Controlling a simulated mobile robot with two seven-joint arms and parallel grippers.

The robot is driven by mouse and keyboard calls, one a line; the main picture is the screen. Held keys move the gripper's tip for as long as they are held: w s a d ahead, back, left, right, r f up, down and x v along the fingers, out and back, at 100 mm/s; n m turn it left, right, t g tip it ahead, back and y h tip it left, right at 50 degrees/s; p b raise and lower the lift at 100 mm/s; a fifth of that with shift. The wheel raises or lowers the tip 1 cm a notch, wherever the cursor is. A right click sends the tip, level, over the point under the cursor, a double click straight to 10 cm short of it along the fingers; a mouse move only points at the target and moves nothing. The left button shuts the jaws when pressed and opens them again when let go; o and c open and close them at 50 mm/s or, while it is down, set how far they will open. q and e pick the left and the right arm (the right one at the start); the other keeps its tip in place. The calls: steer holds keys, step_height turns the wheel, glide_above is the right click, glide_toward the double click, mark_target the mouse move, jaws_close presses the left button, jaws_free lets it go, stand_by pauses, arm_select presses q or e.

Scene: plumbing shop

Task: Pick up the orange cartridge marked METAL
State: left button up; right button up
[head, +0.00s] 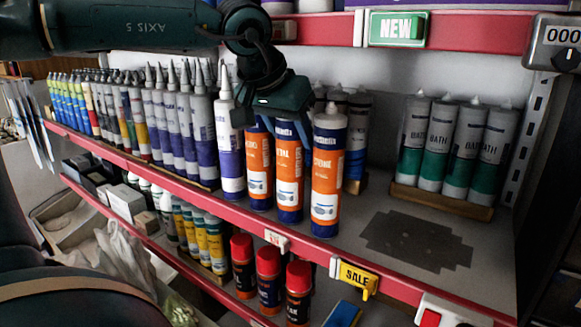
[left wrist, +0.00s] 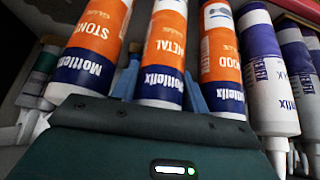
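The orange METAL cartridge (head: 289,170) stands upright on the shelf, its lettering partly legible. It is between the WOOD cartridge (head: 259,165) and the STONE cartridge (head: 327,170). In the left wrist view the METAL cartridge (left wrist: 165,50) is upside down in the middle, with STONE (left wrist: 95,40) left and WOOD (left wrist: 219,55) right. My left gripper (head: 275,105) is at its upper end. Its blue-grey fingers (left wrist: 160,85) are apart, one on each side of the METAL cartridge; firm contact does not show. The cartridge's nozzle is hidden. My right gripper is not in view.
White-and-purple cartridges (head: 229,145) stand in a row left of the orange ones. Grey-green BATH cartridges (head: 454,145) stand at the right. A dark patch (head: 418,241) of shelf is bare. Cans (head: 299,292) stand on the shelf below the red shelf edge (head: 210,204).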

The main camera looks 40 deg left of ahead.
arm_select(q)
jaws_close()
steer(key=shift+r, duration=0.1)
stand_by(0.3)
